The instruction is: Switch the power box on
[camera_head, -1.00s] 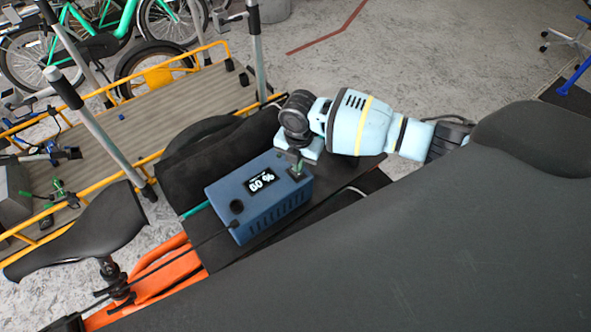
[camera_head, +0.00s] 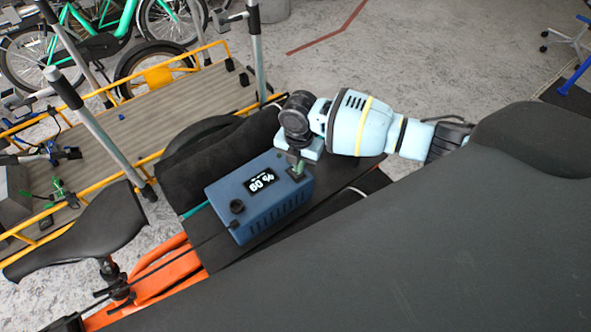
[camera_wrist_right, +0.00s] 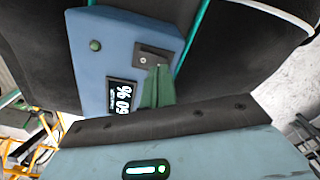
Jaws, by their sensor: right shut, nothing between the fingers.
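The power box (camera_head: 262,208) is a blue box on a dark board of the orange cargo bike. Its lit display (camera_head: 262,180) reads 60 %. A round knob (camera_head: 237,206) is on its top. A dark switch plate (camera_head: 300,174) is at its right corner; in the right wrist view the plate (camera_wrist_right: 153,57) shows beside the display (camera_wrist_right: 122,97). My right gripper (camera_head: 297,166) is shut and empty, its green fingertips (camera_wrist_right: 158,72) at the edge of the switch plate. They hide part of the plate, and I cannot tell if they touch it. My left gripper is not in view.
A black saddle (camera_head: 85,235) is at the left. Behind it is a cargo bed (camera_head: 180,103) with yellow rails and upright posts. A large dark grey surface (camera_head: 380,255) fills the lower right. Open floor (camera_head: 400,70) lies beyond my right arm.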

